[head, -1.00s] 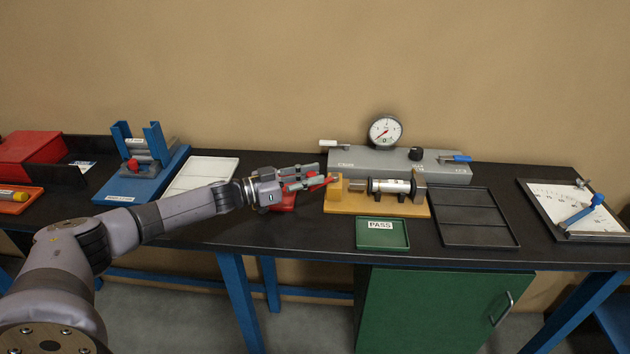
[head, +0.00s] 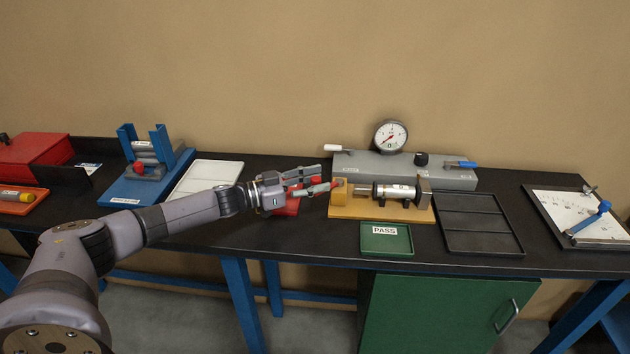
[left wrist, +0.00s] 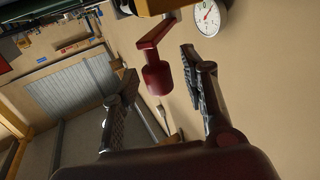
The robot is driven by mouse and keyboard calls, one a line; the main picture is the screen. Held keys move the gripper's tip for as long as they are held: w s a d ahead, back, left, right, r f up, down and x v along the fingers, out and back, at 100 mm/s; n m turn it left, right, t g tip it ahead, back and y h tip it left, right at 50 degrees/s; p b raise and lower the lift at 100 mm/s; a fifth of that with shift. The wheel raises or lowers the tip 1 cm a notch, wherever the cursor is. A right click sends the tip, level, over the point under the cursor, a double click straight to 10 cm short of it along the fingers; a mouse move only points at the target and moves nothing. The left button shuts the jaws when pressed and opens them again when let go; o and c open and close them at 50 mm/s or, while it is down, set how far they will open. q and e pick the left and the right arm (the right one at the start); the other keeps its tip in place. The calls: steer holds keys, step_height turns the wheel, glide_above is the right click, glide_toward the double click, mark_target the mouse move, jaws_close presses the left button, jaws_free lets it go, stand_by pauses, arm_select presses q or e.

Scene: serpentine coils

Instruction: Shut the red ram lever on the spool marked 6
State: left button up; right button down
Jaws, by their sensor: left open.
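The spool (head: 393,191), a silver cylinder with a pale band, lies on an ochre stand (head: 385,213) on the bench. Its marking is too small to read. The red ram lever (left wrist: 154,64) shows in the left wrist view as a dark red arm with a cylindrical knob. In the head view it is partly hidden by the fingers at the left end of the stand. My left gripper (head: 327,178) is open, coming from the left. In the wrist view its fingers stand either side of the knob's line, with no clear contact. My right gripper is out of view.
A grey gauge unit (head: 405,168) with a dial (head: 390,136) stands behind the stand. A green PASS tray (head: 386,250) lies in front, and a black divided tray (head: 484,245) to the right. A blue rack (head: 150,185) and a white tray (head: 176,191) are left.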

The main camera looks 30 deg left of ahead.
arm_select(q)
steer(key=v, duration=1.1)
steer(key=shift+s+a, duration=0.25)
steer(key=shift+s, duration=0.1)
steer(key=shift+c, duration=0.5)
